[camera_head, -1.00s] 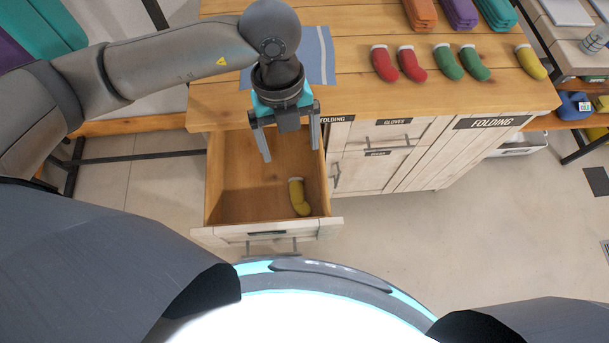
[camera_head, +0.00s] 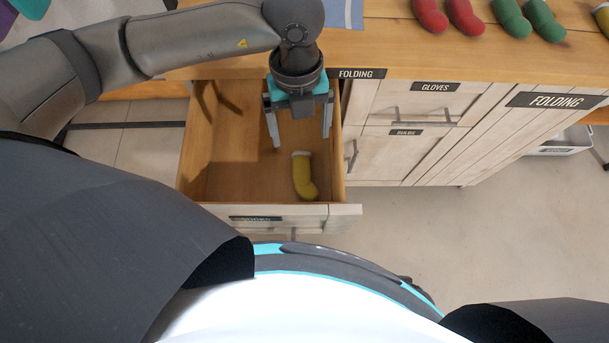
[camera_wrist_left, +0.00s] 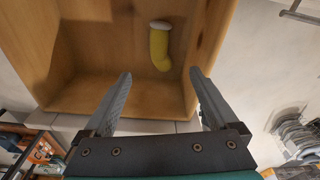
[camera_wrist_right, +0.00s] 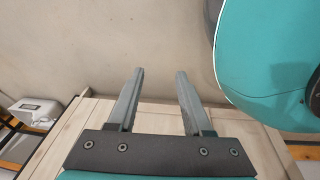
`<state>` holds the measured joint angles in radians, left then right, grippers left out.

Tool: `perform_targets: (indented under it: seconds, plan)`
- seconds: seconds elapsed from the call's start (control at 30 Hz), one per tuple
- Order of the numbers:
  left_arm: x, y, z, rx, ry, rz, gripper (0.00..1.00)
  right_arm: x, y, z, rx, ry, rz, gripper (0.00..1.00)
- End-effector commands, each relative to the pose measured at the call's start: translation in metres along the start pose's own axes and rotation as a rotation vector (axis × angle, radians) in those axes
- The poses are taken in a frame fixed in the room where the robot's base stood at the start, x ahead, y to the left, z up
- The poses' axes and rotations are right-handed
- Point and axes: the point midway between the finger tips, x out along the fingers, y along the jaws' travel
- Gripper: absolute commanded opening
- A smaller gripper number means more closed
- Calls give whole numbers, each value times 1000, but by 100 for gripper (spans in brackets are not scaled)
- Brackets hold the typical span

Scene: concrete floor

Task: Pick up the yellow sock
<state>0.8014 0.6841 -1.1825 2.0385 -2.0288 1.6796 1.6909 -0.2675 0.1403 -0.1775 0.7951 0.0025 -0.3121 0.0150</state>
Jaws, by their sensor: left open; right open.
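The yellow sock (camera_head: 304,177), with a white cuff, lies in the open wooden drawer (camera_head: 222,185), near its right front corner. It also shows in the left wrist view (camera_wrist_left: 160,48), beyond the fingertips and between their lines. My left gripper (camera_head: 300,142) is open and empty over the drawer, a little behind the sock in the head view and apart from it. In the left wrist view, the left gripper's fingers (camera_wrist_left: 160,75) are spread. My right gripper (camera_wrist_right: 159,72) shows only in its wrist view, open and empty, with floor and a pale wooden surface behind it.
The drawer's front panel (camera_head: 270,217) and side walls bound the sock. The wooden countertop (camera_head: 410,50) carries red socks (camera_head: 447,15), green socks (camera_head: 527,20) and another yellow sock (camera_head: 602,20) at the edge. Closed cabinet drawers (camera_head: 415,102) stand to the right. Floor is clear in front.

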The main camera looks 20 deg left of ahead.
Motion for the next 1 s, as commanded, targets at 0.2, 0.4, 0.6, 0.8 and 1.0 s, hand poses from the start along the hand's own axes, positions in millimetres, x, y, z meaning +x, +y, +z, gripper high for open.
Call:
perform_targets:
  seconds: [0.2,0.4,0.6,0.8,1.0]
  plan:
    - [26,0,-1,0,3,3,93,0,-8,-17,2,6,-9,50]
    - [50,0,-1,-1,2,2,93,-4,-15,-34,4,8,-18,50]
    - [73,0,-1,0,3,1,93,-11,-21,-50,7,11,-26,50]
    - [91,0,-1,1,2,1,93,-19,-26,-63,9,11,-33,50]
    - [98,0,-1,1,1,0,93,-23,-28,-68,10,11,-35,50]
